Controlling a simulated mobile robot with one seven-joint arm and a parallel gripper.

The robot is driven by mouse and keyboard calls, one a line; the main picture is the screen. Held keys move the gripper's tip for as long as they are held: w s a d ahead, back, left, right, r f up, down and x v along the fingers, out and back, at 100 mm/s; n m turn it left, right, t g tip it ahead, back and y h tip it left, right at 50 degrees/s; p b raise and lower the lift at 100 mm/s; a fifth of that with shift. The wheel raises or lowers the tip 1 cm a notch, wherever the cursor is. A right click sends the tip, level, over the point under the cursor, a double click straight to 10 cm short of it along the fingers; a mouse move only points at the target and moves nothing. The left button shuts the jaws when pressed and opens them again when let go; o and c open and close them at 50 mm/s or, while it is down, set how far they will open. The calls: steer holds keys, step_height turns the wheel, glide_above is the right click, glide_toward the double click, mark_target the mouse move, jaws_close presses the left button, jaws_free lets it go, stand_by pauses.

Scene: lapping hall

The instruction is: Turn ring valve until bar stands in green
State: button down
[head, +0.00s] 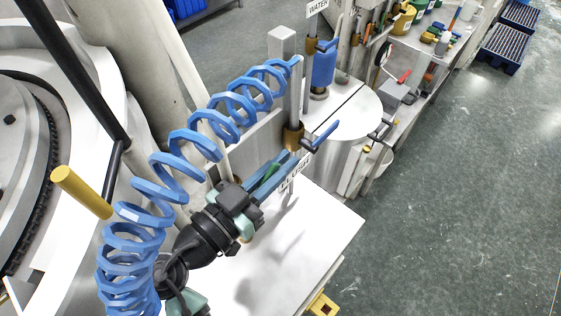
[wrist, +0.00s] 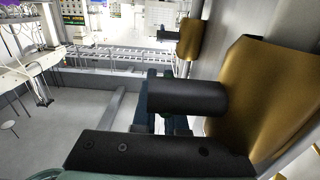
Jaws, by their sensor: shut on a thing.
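The ring valve has a brass body (head: 292,136) on an upright grey pipe, with a blue bar (head: 321,136) sticking out to the right. A white label hangs just below it. My gripper (head: 284,161) reaches up to the valve from the lower left, its long blue fingers close together and shut on part of it. In the wrist view the brass body (wrist: 262,92) fills the right side. A black cylinder (wrist: 188,96) juts left from it and hides the fingertips. Some green shows between the fingers; I cannot tell whether it is a scale mark.
A blue coiled hose (head: 180,150) arches over my arm. A white tabletop (head: 310,235) lies below it. Another brass valve (head: 312,46) with a WATER sign is farther back, beside a blue cylinder (head: 324,66). Open green floor (head: 460,190) lies to the right.

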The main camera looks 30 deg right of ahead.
steer(key=shift+b, duration=0.7)
steer(key=shift+a+b, duration=0.15)
steer(key=shift+b, duration=0.5)
steer(key=shift+a+r+h+b, duration=0.1)
steer(key=shift+r+h+b, duration=0.15)
steer(key=shift+h+b, duration=0.4)
steer(key=shift+s+r+t, duration=0.1)
steer(key=shift+r+t, duration=0.2)
steer(key=c, duration=1)
jaws_free()
steer(key=shift+o, duration=0.2)
steer(key=shift+a+f+b, duration=0.1)
steer(key=shift+b, duration=0.25)
